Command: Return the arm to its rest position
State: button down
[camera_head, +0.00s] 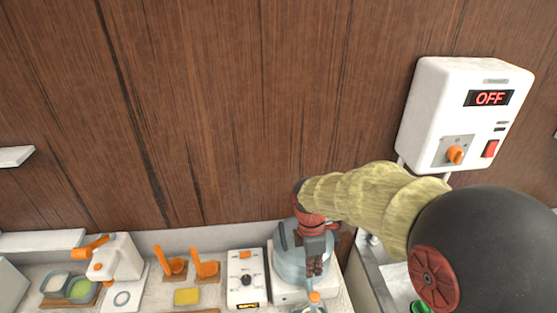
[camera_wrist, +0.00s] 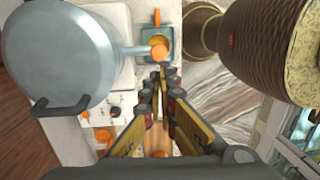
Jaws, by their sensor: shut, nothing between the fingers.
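My gripper (camera_head: 315,265) points down at the end of my arm, in front of the pot on the counter. In the wrist view its two fingers (camera_wrist: 163,78) reach up the middle of the picture, with nothing held between them. The grey metal pot (camera_head: 287,262) stands on a white unit, partly hidden by my gripper. It also shows large at the upper left of the wrist view (camera_wrist: 62,60), with its handle crossing just beyond my fingertips. An orange-tipped part (camera_wrist: 158,48) lies just past the fingertips. Contact cannot be told.
A white wall box (camera_head: 465,110) reading OFF hangs at the right. A white panel with a dial (camera_head: 246,280), orange stands (camera_head: 205,268) and a white press (camera_head: 117,260) line the counter to the left.

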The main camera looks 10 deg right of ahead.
jog(key=s+d+f+m+t+b, duration=0.1)
jog(key=s+f+m+t+b, duration=0.1)
jog(key=s+m+b, duration=0.5)
jog(key=s+d+f+m+t+y+b, duration=0.1)
jog(key=s+m+t+b, duration=0.3)
jog(key=s+m+b, duration=0.4)
jog(key=d+f+m+b, duration=0.1)
jog(key=m+b, duration=0.2)
jog(key=b, duration=0.4)
jog(key=shift+s+t, duration=0.3)
